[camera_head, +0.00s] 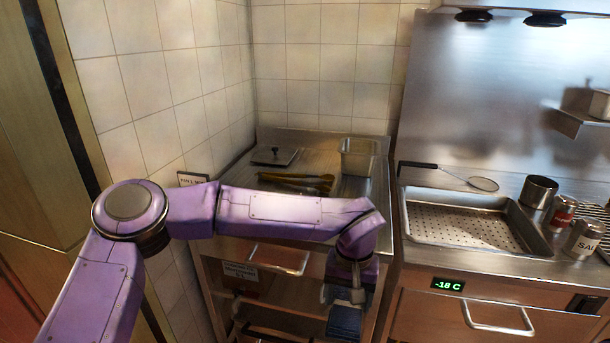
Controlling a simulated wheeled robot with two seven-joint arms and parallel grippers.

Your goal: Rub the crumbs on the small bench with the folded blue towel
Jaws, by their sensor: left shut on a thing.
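My left gripper (349,298) is at the lower middle, pointing down at the end of the purple arm. It is shut on the folded blue towel (344,322), which shows as a dark blue block below the fingers. The small steel bench (330,205) stands behind, with a drawer and open shelves below its top. The towel appears in front of the bench's front face; I cannot tell its exact distance. My forearm hides part of the bench's front edge. I cannot make out any crumbs. My right gripper is not in view.
On the small bench are a flat lid (275,155), brown-yellow tongs (297,181) and a steel pan (359,156). The right counter holds a perforated tray (468,235), a strainer (484,184), a steel pot (538,191) and shakers (583,238). A tiled wall closes the left.

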